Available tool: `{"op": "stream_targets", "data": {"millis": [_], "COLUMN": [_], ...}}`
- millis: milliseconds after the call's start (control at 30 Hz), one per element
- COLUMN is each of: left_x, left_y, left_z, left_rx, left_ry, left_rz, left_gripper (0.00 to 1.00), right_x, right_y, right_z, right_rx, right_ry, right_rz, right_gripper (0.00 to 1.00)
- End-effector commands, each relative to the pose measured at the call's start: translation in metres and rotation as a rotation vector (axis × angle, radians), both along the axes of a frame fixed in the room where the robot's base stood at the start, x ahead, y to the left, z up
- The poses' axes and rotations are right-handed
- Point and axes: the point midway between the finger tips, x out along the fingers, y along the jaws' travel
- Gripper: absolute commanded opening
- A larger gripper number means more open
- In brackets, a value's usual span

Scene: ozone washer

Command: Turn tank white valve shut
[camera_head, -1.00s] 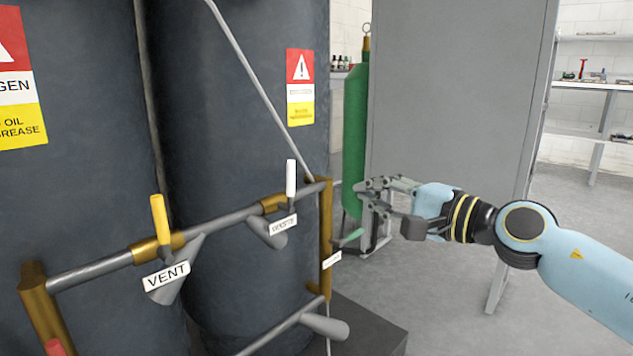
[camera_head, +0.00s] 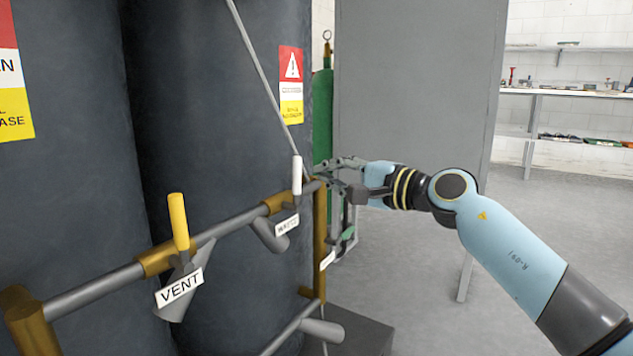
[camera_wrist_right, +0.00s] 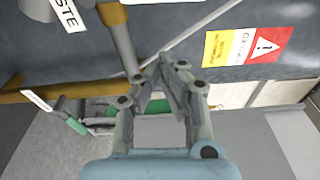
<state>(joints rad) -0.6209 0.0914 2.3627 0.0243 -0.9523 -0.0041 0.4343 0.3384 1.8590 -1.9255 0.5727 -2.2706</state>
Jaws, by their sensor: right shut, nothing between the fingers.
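The white valve handle (camera_head: 297,175) stands upright on the grey pipe, above a brass fitting (camera_head: 277,203) and a small white label (camera_head: 287,225). My right gripper (camera_head: 330,171) is just right of the handle, apart from it, near the pipe's right end. In the right wrist view its fingers (camera_wrist_right: 165,66) are shut with nothing between them, close to the pipe (camera_wrist_right: 121,42). There, a label (camera_wrist_right: 67,12) ending in "STE" shows at top left. I cannot make out the white handle in that view. My left gripper is not in view.
A yellow handle (camera_head: 179,222) stands on the same pipe above the VENT label (camera_head: 180,287). Dark tanks (camera_head: 215,110) rise behind the pipes. A brass upright (camera_head: 320,245), a green cylinder (camera_head: 322,115) and a grey panel (camera_head: 415,90) are close to the gripper. Floor at right is clear.

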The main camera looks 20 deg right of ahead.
Motion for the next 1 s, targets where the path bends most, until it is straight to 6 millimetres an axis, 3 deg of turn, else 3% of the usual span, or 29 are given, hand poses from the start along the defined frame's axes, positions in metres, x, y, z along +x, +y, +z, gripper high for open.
{"op": "stream_targets", "data": {"millis": [67,300,800,1000], "left_x": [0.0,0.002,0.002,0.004], "left_y": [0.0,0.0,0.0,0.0], "left_z": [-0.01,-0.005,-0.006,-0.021], "left_rx": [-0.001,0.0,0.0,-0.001], "left_ry": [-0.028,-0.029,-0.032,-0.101], "left_rz": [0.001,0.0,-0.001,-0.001], "left_gripper": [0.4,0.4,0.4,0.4], "right_x": [0.014,-0.012,-0.019,-0.026], "right_y": [0.009,0.029,0.034,0.041], "right_z": [-0.002,0.002,0.002,0.002], "right_rx": [0.005,0.0,-0.004,-0.066], "right_ry": [0.0,0.001,-0.002,-0.05], "right_rz": [0.001,0.001,0.0,0.001], "right_gripper": [0.0,0.0,0.0,0.0]}}
